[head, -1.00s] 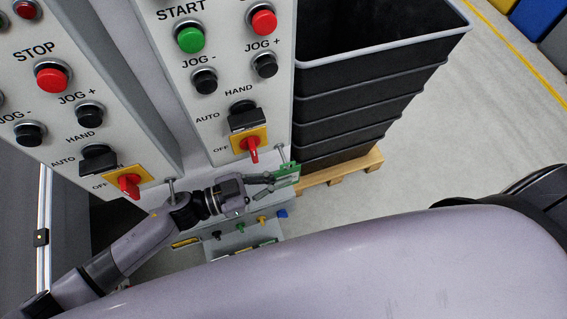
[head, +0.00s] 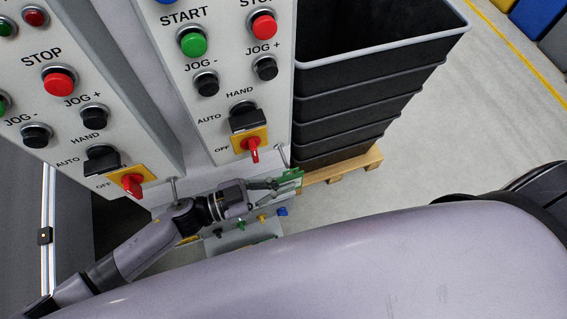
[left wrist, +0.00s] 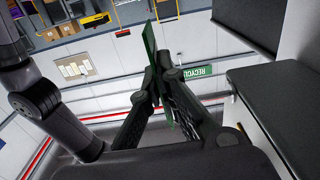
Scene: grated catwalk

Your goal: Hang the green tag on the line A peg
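My left gripper (head: 274,185) is shut on the green tag (head: 291,177), below the right control panel. In the left wrist view the fingertips (left wrist: 160,82) meet on the tag (left wrist: 149,45), which shows nearly edge-on. A metal peg (head: 283,153) sticks out under the right panel, just above the tag; the tag appears apart from it. Another peg (head: 174,187) sits under the left panel, behind my left wrist. No line letters are readable, so I cannot tell which peg is line A. My right gripper is not in view.
Two grey control panels (head: 215,105) with buttons and red switches rise above the pegs. Stacked black bins (head: 375,100) stand on a wooden pallet (head: 345,170) to the right. A small grey rack (head: 228,241) with coloured pieces lies below the gripper.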

